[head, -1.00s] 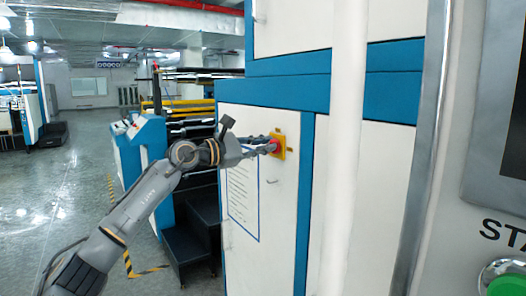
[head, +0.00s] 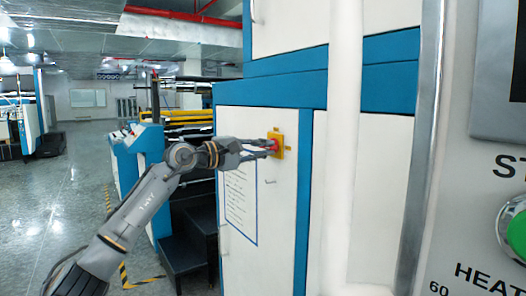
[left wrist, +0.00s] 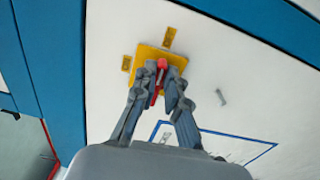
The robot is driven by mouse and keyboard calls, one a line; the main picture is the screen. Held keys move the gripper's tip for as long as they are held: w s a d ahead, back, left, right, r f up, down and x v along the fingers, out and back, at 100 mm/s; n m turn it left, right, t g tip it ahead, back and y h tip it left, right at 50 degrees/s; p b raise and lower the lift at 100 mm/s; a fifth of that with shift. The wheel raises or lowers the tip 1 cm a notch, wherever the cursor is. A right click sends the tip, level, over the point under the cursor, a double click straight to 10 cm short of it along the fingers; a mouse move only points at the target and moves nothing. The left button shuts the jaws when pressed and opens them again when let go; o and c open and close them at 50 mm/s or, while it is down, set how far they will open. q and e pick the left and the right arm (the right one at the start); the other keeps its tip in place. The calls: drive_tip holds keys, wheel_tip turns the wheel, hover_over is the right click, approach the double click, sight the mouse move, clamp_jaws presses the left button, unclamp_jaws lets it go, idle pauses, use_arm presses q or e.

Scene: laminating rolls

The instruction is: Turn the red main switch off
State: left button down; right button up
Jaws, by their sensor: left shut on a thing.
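The red main switch (head: 273,146) sits on a yellow plate (head: 281,144) on the white cabinet door (head: 285,195). My left gripper (head: 270,146) reaches it from the left. In the left wrist view the left gripper (left wrist: 160,85) is shut on the red switch handle (left wrist: 161,66), one finger on each side. The handle stands roughly along the fingers' direction there, with the yellow plate (left wrist: 148,52) behind it. The fingers hide part of the handle and plate. My right gripper is not in view.
A pale vertical post (head: 345,150) and a panel with a green button (head: 513,225) stand close on the right. Dark steps (head: 190,250) lie below my left arm. Open floor (head: 50,205) stretches to the left.

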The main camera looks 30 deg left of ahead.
use_arm(q)
drive_tip(key=shift+f+m, duration=0.1)
drive_tip(key=shift+m, duration=0.2)
drive_tip(key=c, duration=1.4)
unclamp_jaws()
drive_tip(key=v, duration=1.2)
